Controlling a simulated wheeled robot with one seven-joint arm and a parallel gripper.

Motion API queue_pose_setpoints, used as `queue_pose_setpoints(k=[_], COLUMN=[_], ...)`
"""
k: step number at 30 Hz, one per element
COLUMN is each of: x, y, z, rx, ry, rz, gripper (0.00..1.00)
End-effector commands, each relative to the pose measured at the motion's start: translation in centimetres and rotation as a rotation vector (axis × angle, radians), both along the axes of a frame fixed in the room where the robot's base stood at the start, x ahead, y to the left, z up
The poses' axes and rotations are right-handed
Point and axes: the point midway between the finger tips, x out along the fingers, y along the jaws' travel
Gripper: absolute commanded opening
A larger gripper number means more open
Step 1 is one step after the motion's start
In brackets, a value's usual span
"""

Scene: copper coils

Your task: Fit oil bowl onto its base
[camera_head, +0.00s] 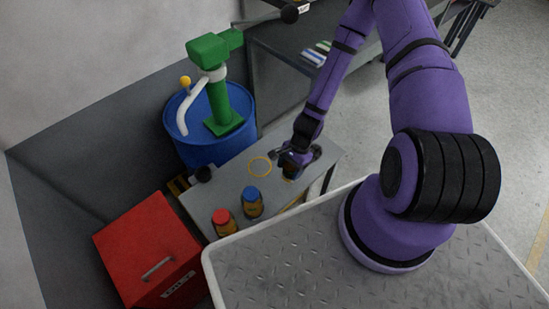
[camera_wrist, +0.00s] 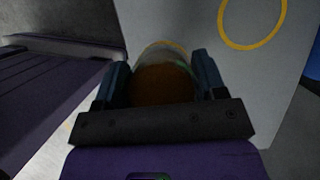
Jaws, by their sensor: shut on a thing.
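My gripper (camera_head: 297,156) is over the right end of the small grey table. In the wrist view my gripper (camera_wrist: 160,88) is shut on a brownish amber, see-through rounded thing (camera_wrist: 163,84), which I take to be the oil bowl. Its far end looks clear. In the head view the bowl is mostly hidden by the gripper. A yellow ring (camera_head: 271,167) is marked on the table to its left and also shows in the wrist view (camera_wrist: 246,47). A bit of yellow shows behind the bowl's far end. I cannot make out which thing is the base.
Two amber jars, one with a red cap (camera_head: 222,219) and one with a blue cap (camera_head: 252,203), stand on the table (camera_head: 228,181). A blue drum (camera_head: 190,149) with a green pump (camera_head: 223,105) stands behind. A red box (camera_head: 148,250) is at the left.

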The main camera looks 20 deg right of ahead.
Motion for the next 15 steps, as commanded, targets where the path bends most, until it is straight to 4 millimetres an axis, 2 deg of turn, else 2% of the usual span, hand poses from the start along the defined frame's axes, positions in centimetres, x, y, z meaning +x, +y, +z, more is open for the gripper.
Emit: queue_pose_setpoints(k=[1,7,12,15], x=[1.4,5.6,7.6,8.0], y=[0.2,0.5,0.7,0.7], z=[0.0,-0.5,-0.7,-0.7], rx=[-0.001,-0.002,0.000,0.000], ry=[-0.005,-0.005,-0.001,0.000], rz=[0.003,0.004,0.001,0.000], gripper=[0.30,0.30,0.30,0.30])
